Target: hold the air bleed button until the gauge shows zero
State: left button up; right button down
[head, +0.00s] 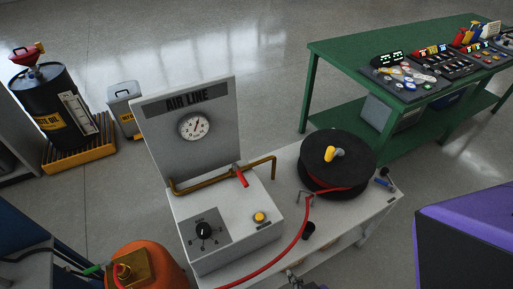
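A round yellow button (260,217) sits in a dark ring on the top of a pale box (237,245). I take it for the air bleed button; nothing touches it. The white gauge (195,127) is on the upright grey panel (185,158) labelled AIR LINE behind the box. Its dark needle is visible, but its reading is too small to tell. A black knob (204,230) on a dark plate is left of the button. I make out neither gripper in the head view.
A brass pipe with a red lever (241,176) runs behind the button. A black hose reel (337,163) and red hose (296,240) lie to the right on the bench. An orange tank (165,265) stands lower left; a purple block (465,240) stands at right.

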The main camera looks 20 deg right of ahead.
aim_at(259, 216)
jog(key=z, duration=0.7)
